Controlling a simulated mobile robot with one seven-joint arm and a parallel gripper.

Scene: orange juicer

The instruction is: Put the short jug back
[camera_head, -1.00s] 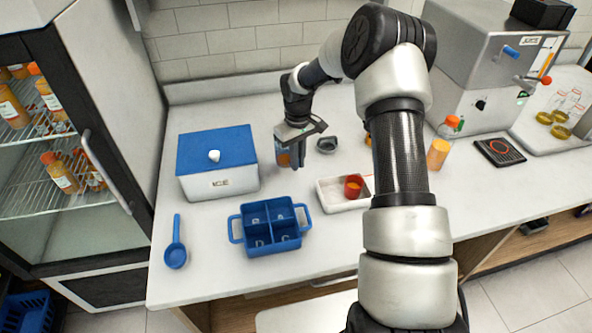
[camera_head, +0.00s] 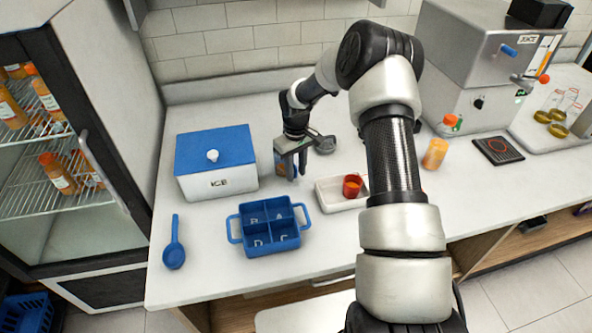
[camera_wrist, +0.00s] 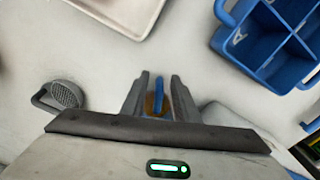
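The short jug (camera_head: 280,164), with orange-brown contents and a blue handle, stands on the counter just right of the ice box. My gripper (camera_head: 292,172) points down at it and hides part of it in the head view. In the wrist view the jug's blue handle (camera_wrist: 161,98) lies between the two fingers of my gripper (camera_wrist: 160,88). The fingers are apart, with a gap visible on each side of the handle. Most of the jug's body is hidden under the gripper in the wrist view.
The ice box (camera_head: 216,165) is left of the jug, the blue divided caddy (camera_head: 237,230) in front. A strainer (camera_head: 325,144) lies behind. A blue scoop (camera_head: 174,250) lies front left.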

